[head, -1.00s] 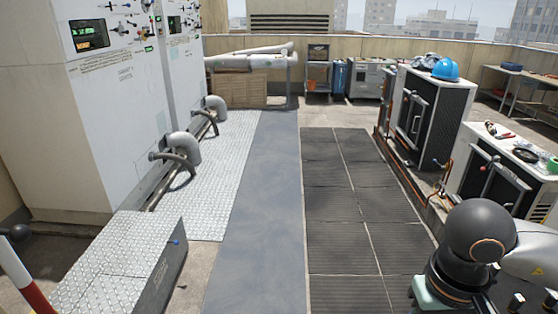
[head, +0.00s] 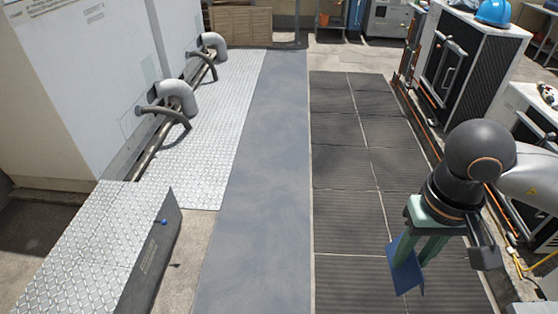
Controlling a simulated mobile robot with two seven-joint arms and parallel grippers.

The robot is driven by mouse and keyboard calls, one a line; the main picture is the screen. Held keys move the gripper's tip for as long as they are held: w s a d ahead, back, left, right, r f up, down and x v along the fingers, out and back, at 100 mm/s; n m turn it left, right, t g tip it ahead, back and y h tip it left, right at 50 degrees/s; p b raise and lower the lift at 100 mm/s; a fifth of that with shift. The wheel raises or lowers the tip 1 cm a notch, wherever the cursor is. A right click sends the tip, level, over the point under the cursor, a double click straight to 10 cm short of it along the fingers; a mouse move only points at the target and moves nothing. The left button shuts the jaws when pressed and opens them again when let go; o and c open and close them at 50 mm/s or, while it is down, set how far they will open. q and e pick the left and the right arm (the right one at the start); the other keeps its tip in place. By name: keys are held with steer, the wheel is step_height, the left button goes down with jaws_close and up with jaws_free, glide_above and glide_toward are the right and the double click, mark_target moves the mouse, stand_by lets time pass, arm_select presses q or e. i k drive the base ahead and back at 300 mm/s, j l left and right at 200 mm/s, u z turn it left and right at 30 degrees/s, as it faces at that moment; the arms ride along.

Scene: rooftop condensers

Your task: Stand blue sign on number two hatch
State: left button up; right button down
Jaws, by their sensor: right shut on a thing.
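The blue sign (head: 405,272) is a small folded panel below my right wrist, over the dark ribbed mats. My right gripper (head: 420,250) points down at the lower right, and its green fingers are shut on the sign. The sign hangs tilted, and I cannot tell its height above the mats. No number two marking is readable, so I cannot tell which surface is the number two hatch. A raised diamond-plate box (head: 85,245) is at the lower left, and flat diamond plate (head: 205,150) lies beyond it. My left gripper is not in view.
A grey walkway strip (head: 265,180) runs clear up the middle. Dark ribbed mats (head: 345,210) lie to its right. Pipes (head: 178,97) bend out of the white cabinet (head: 85,90) at left. Condenser units (head: 465,70) and an orange pipe (head: 425,130) line the right side.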

mark_target(134, 209)
steer(key=i+u, duration=0.15)
steer(key=i, duration=0.6)
steer(key=i+u, duration=0.15)
steer(key=i, duration=0.65)
steer(key=i+l+u, duration=0.15)
steer(key=i, duration=0.6)
steer(key=i+u, duration=1.2)
steer(key=u, duration=0.2)
steer(key=i+u, duration=0.3)
steer(key=u, duration=1.95)
